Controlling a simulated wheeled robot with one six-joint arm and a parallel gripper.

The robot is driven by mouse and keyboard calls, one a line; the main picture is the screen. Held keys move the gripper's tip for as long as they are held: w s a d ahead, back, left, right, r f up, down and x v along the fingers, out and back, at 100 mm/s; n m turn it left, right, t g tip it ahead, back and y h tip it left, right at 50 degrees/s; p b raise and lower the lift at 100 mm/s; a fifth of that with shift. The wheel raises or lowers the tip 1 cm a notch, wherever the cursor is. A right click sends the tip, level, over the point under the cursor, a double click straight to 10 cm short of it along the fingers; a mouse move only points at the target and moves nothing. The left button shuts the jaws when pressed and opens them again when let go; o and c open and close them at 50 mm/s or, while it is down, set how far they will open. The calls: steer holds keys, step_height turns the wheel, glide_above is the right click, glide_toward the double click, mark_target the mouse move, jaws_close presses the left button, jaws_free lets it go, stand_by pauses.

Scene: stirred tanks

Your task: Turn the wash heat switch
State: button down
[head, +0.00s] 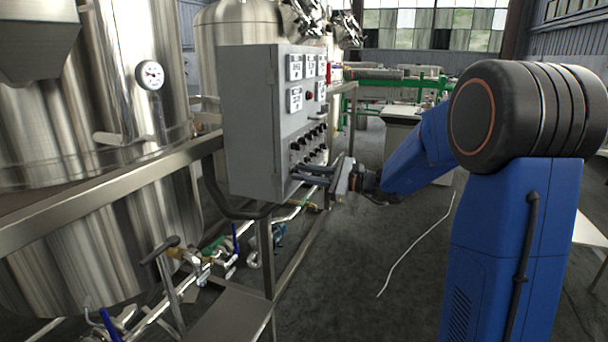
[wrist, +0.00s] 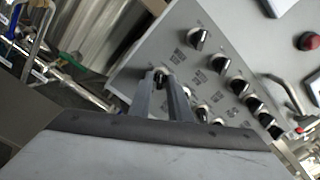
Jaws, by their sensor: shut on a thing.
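A grey control cabinet (head: 248,125) carries rows of black rotary switches on its front face. In the wrist view, several switches (wrist: 199,39) show with small labels that are too blurred to read, so I cannot tell by name which is the wash heat switch. My gripper (head: 302,174) is at the lower part of the panel. In the wrist view, my gripper (wrist: 160,79) is shut on a switch knob (wrist: 161,77) near the panel's corner. The fingers hide most of this knob, and I cannot make out its angle.
A red button (wrist: 307,41) and a lever handle (wrist: 288,95) stand out from the panel in the wrist view. A steel tank (head: 120,80) and a metal frame rail (head: 120,185) are to the left. Pipes and valves (head: 205,255) run below. Floor at the right is mostly clear.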

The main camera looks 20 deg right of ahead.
steer(key=shift+m, duration=1.2)
steer(key=c, duration=1.9)
jaws_free()
steer(key=shift+o, duration=0.2)
steer(key=v, duration=1.7)
steer(key=shift+s+d, duration=0.15)
